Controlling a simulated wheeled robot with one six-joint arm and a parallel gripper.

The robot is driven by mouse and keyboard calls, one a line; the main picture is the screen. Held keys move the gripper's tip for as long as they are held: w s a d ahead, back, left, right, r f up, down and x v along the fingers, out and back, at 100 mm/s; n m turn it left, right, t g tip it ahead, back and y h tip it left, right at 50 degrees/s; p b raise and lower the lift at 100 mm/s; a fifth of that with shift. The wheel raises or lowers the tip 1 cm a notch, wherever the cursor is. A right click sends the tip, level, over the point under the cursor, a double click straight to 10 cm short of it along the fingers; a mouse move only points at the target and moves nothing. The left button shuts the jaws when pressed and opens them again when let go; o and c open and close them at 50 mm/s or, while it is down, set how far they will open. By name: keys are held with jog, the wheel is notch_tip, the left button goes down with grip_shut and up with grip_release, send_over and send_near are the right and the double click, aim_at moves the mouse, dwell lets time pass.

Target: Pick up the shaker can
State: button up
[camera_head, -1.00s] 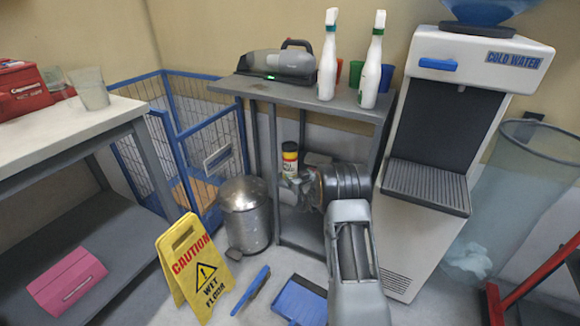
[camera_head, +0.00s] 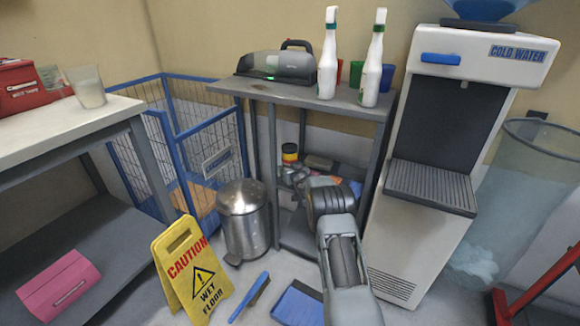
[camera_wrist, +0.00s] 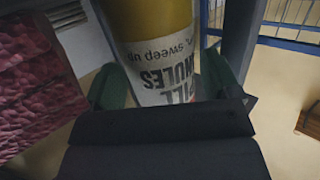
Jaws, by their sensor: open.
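The shaker can (camera_head: 290,152) stands upright on the lower shelf of the grey stand, its yellow band and dark lid showing in the head view. My gripper (camera_head: 293,178) is in front of its lower part and hides some of it. In the wrist view the can (camera_wrist: 158,55) fills the middle, yellow with a white label reading about spill granules. My open gripper (camera_wrist: 165,82) has one green finger on each side of the can. Whether either finger touches it I cannot tell.
The grey stand (camera_head: 262,90) has its tabletop above the can and legs on both sides. A dark box (camera_head: 320,162) lies on the shelf to the right. A red textured thing (camera_wrist: 35,85) is close on the left in the wrist view. A steel bin (camera_head: 243,215) stands left.

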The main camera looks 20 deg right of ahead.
jog(key=shift+w, duration=0.25)
jog(key=shift+c, duration=0.4)
jog(key=c, duration=0.9)
